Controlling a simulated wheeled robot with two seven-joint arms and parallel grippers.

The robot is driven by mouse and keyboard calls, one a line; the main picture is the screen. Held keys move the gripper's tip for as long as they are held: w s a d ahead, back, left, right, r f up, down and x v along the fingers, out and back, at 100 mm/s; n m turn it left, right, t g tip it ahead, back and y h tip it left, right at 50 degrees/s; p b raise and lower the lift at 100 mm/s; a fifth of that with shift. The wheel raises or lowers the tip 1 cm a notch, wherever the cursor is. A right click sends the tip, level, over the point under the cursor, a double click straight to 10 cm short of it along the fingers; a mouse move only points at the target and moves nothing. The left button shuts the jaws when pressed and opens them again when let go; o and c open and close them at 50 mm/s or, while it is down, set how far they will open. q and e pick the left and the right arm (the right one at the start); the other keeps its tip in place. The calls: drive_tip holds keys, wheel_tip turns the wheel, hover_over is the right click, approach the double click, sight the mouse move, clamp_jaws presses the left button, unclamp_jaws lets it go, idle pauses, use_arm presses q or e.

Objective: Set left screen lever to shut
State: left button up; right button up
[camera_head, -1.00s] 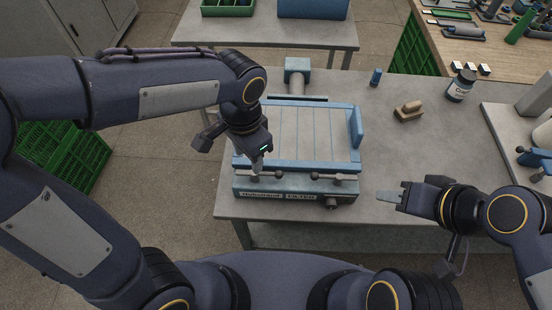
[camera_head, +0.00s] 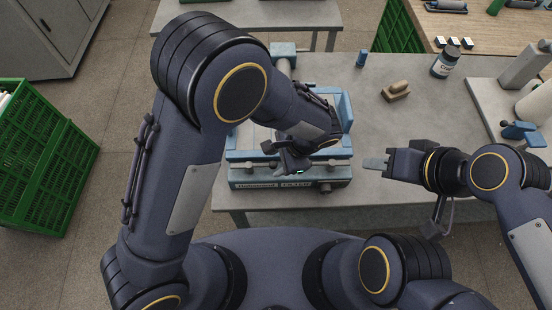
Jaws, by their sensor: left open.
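The blue and grey screen filter unit (camera_head: 283,184) stands on the grey table, with a label along its front. Its left screen lever (camera_head: 252,168) lies along the front top edge and is partly hidden by my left gripper, so its setting is hard to read. The right lever (camera_head: 328,167) lies to the right on the same edge. My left gripper (camera_head: 290,168) is open just above the left lever's right part; I cannot tell whether it touches. My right gripper (camera_head: 373,163) hangs right of the unit, with nothing seen in it; its finger gap does not show.
My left arm covers much of the unit's screen. On the table (camera_head: 400,130) are a small blue item (camera_head: 361,58), a wooden brush (camera_head: 396,91) and a labelled jar (camera_head: 445,63).

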use_arm(q)
drive_tip(key=shift+a+f, duration=0.25)
drive_tip(key=shift+f, duration=0.3)
drive_tip(key=shift+c, duration=0.2)
clamp_jaws()
